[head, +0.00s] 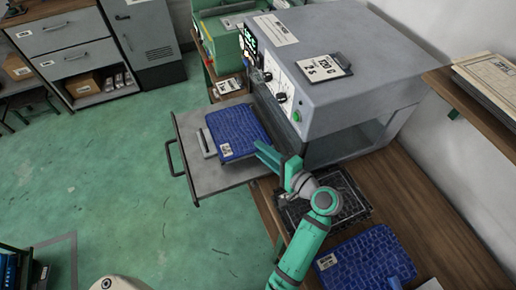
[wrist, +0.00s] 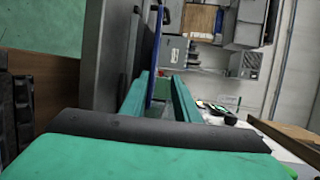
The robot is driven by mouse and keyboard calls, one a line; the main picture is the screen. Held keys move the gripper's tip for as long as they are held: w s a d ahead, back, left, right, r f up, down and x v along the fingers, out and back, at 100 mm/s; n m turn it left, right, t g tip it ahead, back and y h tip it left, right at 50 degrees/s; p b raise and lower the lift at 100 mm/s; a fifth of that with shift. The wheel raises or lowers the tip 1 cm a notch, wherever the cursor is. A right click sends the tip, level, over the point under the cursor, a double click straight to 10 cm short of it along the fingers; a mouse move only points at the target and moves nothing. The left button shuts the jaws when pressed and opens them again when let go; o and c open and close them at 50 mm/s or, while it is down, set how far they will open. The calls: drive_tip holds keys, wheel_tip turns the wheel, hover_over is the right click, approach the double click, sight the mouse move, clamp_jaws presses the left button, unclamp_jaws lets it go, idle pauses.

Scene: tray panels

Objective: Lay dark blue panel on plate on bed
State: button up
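A dark blue panel (head: 238,128) with a woven look and a white label lies flat over the pulled-out grey bed (head: 187,180) of the machine. A light grey bar (head: 206,142) shows along its left edge; any plate beneath is mostly hidden. My gripper (head: 262,152) is at the panel's near right edge. In the wrist view the panel (wrist: 155,62) is edge-on between my gripper's teal fingers (wrist: 160,95), close to the left one, with a gap to the right one. The fingers look open. A second blue panel (head: 362,265) lies on the bench at the lower right.
The grey machine (head: 345,60) stands right behind the bed, with a clipboard (head: 324,68) on top. A dark tray (head: 345,200) sits on the wooden bench (head: 430,225) beside my arm. A shelf with papers (head: 490,85) is at right. Green floor is clear at left.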

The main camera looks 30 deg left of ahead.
drive_tip(key=v, duration=1)
drive_tip(key=shift+d, duration=0.15)
